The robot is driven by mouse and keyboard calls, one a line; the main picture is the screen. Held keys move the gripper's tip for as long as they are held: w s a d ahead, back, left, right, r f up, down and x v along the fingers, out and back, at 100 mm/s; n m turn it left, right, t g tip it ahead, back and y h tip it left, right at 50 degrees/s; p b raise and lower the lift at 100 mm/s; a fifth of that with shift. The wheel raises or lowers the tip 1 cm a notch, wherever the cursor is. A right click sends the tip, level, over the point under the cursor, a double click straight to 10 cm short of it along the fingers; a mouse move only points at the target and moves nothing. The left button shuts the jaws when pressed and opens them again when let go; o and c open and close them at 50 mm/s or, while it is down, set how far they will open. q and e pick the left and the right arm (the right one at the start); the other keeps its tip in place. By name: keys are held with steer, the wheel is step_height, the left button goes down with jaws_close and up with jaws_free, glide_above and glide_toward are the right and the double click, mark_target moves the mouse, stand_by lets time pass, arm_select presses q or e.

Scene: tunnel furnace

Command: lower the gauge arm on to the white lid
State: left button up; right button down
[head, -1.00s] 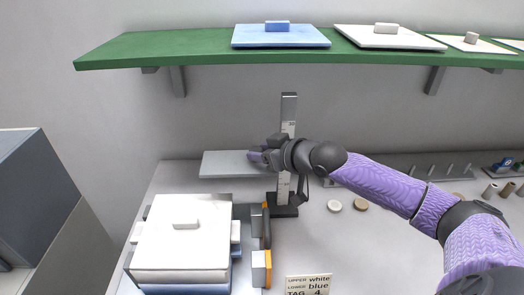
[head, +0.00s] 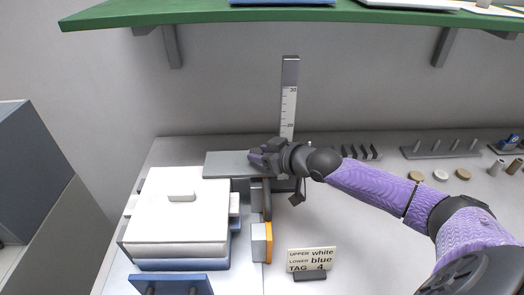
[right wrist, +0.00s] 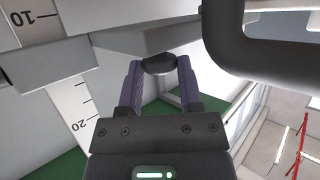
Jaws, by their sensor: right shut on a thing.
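The gauge arm (head: 226,164) is a flat grey plate on an upright post with a scale (head: 289,100). My right gripper (head: 258,160) is shut on the gauge arm's knob; the right wrist view shows the dark knob (right wrist: 158,64) between the purple fingers. The white lid (head: 165,222) has a small white handle and lies on a stack with a blue layer below. In the head view the plate appears just behind the lid's back right corner, and I cannot tell its height above the lid. My left gripper is not in view.
A tag card (head: 312,260) stands right of the stack, near an orange and grey block (head: 262,242). A green shelf (head: 200,17) with lids runs above. Small discs (head: 416,176) and pegged racks sit at the right. The bench around the card is mostly clear.

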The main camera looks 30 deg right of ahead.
steer(key=shift+c, duration=1.3)
jaws_free()
steer(key=p+v, duration=0.5)
steer(key=v, duration=0.5)
steer(key=shift+p, duration=0.4)
